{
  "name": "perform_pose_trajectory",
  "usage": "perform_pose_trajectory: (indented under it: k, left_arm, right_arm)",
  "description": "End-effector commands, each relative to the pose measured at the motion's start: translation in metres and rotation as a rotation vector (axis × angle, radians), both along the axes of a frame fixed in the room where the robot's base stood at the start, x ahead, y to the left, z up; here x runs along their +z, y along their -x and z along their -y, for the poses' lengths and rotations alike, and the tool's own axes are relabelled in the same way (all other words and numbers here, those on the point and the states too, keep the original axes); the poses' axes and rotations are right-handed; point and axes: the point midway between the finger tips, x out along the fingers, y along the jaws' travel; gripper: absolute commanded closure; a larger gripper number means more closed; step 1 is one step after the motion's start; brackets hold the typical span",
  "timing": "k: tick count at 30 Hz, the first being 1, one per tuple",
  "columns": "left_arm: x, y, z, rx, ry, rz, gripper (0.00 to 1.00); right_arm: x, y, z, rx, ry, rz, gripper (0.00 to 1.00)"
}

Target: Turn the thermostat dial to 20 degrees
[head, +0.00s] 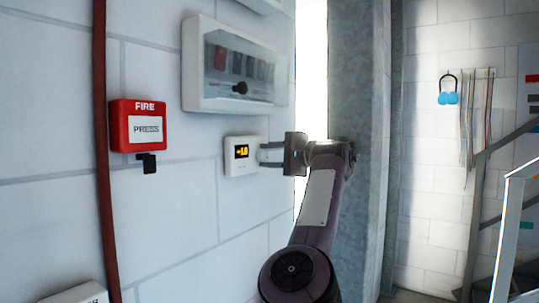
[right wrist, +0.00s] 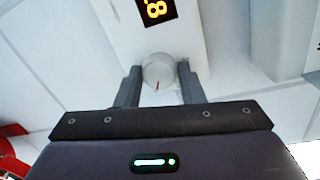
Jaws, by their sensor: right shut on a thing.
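The thermostat (head: 241,168) is a small white box on the tiled wall, with a dark display of amber digits (head: 241,151). The digits are small in the head view and look like 18; in the right wrist view the display (right wrist: 156,9) is cut off by the top edge, with an 8 readable. The round pale dial (right wrist: 159,68) has a red pointer mark at its lower rim. My right gripper (right wrist: 160,77) is shut on the dial, one finger at each side. In the head view the right gripper (head: 264,155) hides the dial. My left gripper is not in view.
A red fire call box (head: 139,126) hangs on the wall to the left, beside a red pipe (head: 103,150). A white breaker panel (head: 235,72) with a clear cover sits just above the thermostat. A grey column (head: 356,90) stands right of my right arm.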

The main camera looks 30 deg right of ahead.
Motion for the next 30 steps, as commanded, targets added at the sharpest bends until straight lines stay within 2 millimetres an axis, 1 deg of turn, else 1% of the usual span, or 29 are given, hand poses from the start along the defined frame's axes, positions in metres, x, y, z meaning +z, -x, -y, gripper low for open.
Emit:
perform_pose_trajectory:
  k: [1,6,20,21,22,23,30]
  left_arm:
    - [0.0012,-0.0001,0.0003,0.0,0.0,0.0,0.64]
    - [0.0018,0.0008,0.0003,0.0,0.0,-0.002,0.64]
    - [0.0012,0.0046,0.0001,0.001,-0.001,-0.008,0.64]
    - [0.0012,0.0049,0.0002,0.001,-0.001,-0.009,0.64]
    - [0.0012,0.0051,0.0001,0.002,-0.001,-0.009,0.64]
    - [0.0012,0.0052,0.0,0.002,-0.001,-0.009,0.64]
    - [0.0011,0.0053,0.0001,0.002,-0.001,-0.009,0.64]
  right_arm:
    - [0.0027,0.0008,0.0023,-0.006,-0.013,-0.002,0.88]
    - [0.0022,0.0008,0.0022,-0.006,-0.048,-0.016,0.88]
    - [0.0017,0.0006,0.0022,-0.006,-0.057,-0.021,0.88]
    - [0.0016,0.0007,0.0021,-0.006,-0.057,-0.021,0.62]
    - [0.0016,0.0007,0.0021,-0.005,-0.057,-0.021,0.58]
    - [0.0015,0.0007,0.0019,-0.005,-0.057,-0.021,0.56]
    - [0.0005,0.0002,0.0009,-0.003,-0.058,-0.022,0.56]
